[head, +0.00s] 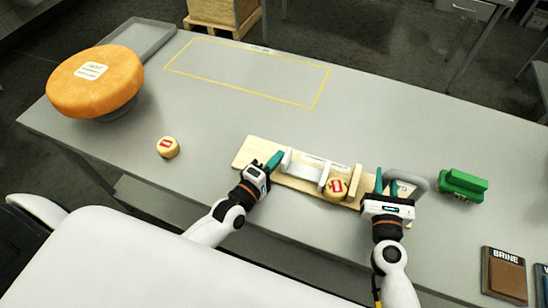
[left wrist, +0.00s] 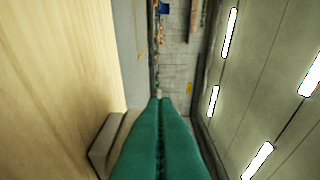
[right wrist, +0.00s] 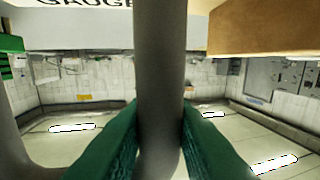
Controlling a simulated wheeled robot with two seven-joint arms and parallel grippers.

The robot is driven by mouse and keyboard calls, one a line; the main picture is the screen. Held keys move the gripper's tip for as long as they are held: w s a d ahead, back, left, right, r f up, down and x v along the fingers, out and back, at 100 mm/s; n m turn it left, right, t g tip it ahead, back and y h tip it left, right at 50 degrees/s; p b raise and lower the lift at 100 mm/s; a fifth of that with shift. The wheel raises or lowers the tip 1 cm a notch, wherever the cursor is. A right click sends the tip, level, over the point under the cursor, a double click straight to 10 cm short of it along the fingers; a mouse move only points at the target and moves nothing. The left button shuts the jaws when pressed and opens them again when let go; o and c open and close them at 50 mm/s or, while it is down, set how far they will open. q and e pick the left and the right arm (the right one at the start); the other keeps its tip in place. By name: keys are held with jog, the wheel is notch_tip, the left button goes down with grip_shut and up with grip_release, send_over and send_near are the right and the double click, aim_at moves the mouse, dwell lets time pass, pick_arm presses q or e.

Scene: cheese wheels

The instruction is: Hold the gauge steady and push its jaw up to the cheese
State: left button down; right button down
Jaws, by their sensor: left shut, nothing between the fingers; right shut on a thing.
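The gauge has a wooden base (head: 248,153), pale upright plates (head: 287,160) and a wooden end block (head: 355,181). A small cheese with a red label (head: 337,189) sits at the gauge between a pale plate and the end block; its exact contact is unclear. My left gripper (head: 274,160) is shut and empty, its teal fingertips close beside the leftmost pale plate; touching cannot be told. In the left wrist view the shut fingers (left wrist: 158,105) lie along pale wood (left wrist: 60,90). My right gripper (head: 385,182) is shut on the grey handle (right wrist: 160,80) beside the gauge's label (right wrist: 85,4).
Another small cheese (head: 168,147) lies on the table (head: 210,115). A large orange cheese wheel (head: 95,82) stands at the far left near a grey tray (head: 145,40). A green brush (head: 463,184) is to the right. A yellow-outlined area (head: 250,70) at the back is empty.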

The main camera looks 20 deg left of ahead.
pick_arm(q)
jog(key=shift+d, duration=0.4)
pick_arm(e)
jog(key=shift+a, duration=0.2)
pick_arm(q)
jog(key=a, duration=0.4)
jog(key=shift+a, duration=0.2)
jog(key=v, duration=2)
pick_arm(e)
jog(key=shift+d, duration=0.2)
jog(key=c, duration=0.6)
grip_release()
